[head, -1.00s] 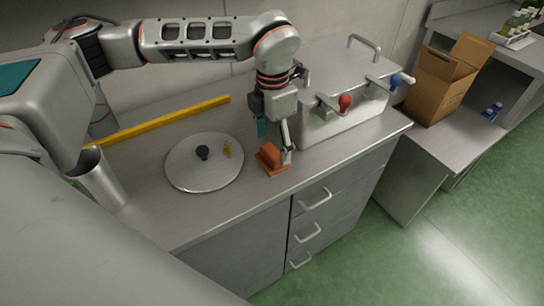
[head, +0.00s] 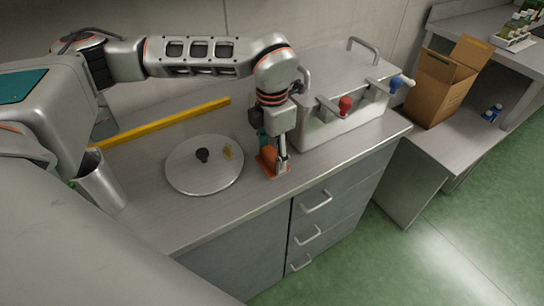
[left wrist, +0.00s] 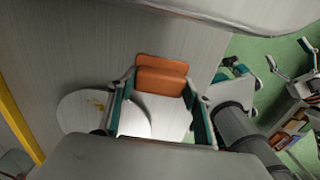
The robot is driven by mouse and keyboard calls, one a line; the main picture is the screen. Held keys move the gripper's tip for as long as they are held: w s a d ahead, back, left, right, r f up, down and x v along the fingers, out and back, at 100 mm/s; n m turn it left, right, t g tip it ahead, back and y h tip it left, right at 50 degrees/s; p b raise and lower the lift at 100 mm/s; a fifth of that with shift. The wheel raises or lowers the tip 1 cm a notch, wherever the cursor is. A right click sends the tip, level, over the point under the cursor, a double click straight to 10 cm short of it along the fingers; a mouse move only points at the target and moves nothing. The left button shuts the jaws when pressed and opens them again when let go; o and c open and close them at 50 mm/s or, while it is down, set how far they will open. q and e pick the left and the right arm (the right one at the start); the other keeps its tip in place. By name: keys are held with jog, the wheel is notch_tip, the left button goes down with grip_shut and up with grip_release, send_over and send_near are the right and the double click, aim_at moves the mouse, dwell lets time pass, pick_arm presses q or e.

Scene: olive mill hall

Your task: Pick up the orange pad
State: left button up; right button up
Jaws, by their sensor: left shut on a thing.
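The orange pad (head: 267,163) is at the front of the metal bench, between the round lid and the steel box. It has an upright block on a flatter base and looks to be resting on the bench. My left gripper (head: 273,152) points down at it and is shut on its block. In the left wrist view the orange pad (left wrist: 161,75) sits between the teal-lined fingers of my left gripper (left wrist: 160,82). The fingers partly hide the pad in the head view. My right gripper does not show clearly in either view.
A round metal lid (head: 205,178) with a black knob lies left of the pad. A steel box (head: 330,125) with red and blue handles stands close on the right. A yellow bar (head: 165,122) lies behind, and a metal cup (head: 98,184) stands at left.

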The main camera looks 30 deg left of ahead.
aim_at(272, 154)
pick_arm(q)
jog(key=shift+r, duration=0.15)
notch_tip(272, 154, up, 20)
jog(key=p, duration=0.1)
jog(key=shift+o, duration=0.6)
jog(key=shift+f, duration=0.2)
